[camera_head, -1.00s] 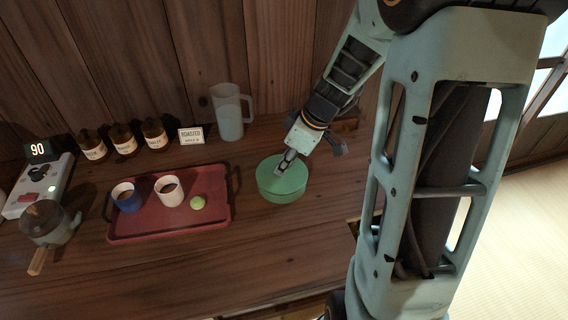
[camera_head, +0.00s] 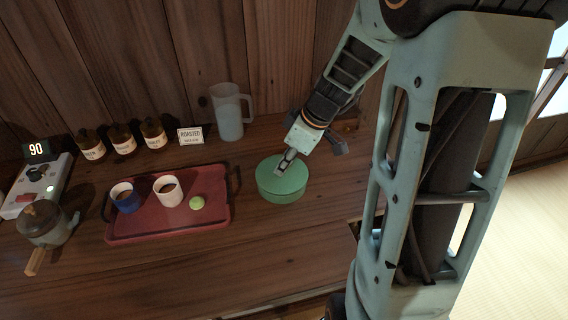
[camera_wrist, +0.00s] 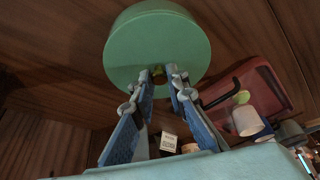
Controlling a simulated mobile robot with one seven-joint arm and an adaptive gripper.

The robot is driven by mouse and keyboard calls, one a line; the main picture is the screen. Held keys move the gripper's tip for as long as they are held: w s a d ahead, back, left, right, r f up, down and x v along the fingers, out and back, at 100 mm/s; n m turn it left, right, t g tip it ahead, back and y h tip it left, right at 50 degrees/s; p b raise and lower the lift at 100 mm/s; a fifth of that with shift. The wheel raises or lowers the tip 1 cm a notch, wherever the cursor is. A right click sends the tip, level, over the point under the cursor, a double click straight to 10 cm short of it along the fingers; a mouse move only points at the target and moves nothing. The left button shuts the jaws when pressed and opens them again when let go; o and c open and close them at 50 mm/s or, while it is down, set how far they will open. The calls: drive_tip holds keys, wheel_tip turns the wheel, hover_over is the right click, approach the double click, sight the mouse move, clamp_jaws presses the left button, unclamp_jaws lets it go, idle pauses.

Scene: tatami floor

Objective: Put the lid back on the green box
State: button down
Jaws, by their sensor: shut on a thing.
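The green box (camera_head: 282,190) stands on the wooden counter, right of the red tray. A flat green lid (camera_head: 268,172) covers its top; whether it is fully seated I cannot tell. My gripper (camera_head: 285,164) is above the lid's middle, its fingertips at the top. The knob is mostly hidden between the fingertips.
The red tray (camera_head: 150,232) holds a blue cup (camera_head: 126,202), a white cup (camera_head: 168,192) and a green sweet (camera_head: 197,203). Behind are a clear pitcher (camera_head: 229,112), a small sign (camera_head: 190,137) and brown jars (camera_head: 122,140). A pot (camera_head: 46,224) is at left. The front counter is clear.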

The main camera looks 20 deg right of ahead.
drive_tip(key=c, duration=1.3)
unclamp_jaws()
drive_tip(key=shift+r+p, duration=1.85)
drive_tip(key=shift+r, duration=1.7)
drive_tip(key=shift+c, duration=0.8)
clamp_jaws()
